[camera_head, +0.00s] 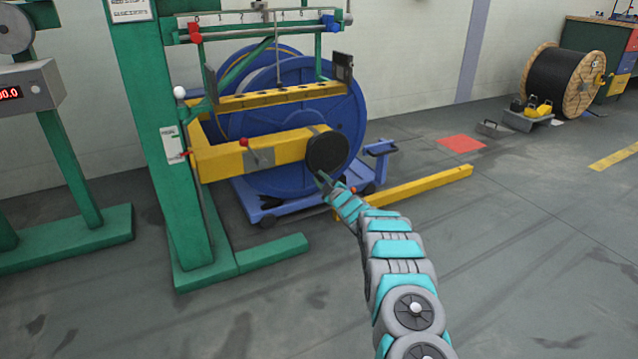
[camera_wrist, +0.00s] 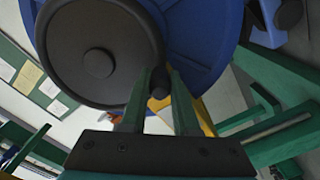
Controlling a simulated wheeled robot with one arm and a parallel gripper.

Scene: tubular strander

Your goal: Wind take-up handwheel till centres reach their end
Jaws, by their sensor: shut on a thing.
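The take-up handwheel (camera_head: 327,152) is a dark round disc at the right end of a yellow beam (camera_head: 275,150), in front of the large blue reel (camera_head: 345,110). In the wrist view the handwheel (camera_wrist: 98,50) fills the upper left, with a round hub at its middle. My gripper (camera_head: 322,178) is at the wheel's lower edge. In the wrist view my gripper's green fingers (camera_wrist: 160,85) are shut on a dark handle (camera_wrist: 160,82) at the wheel's rim. The centres cannot be made out.
A green upright (camera_head: 160,150) stands left of the reel. A blue trolley (camera_head: 265,203) sits under the reel, and a yellow bar (camera_head: 415,187) lies along the floor to the right. A cable drum (camera_head: 565,80) stands far right. The floor in front is clear.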

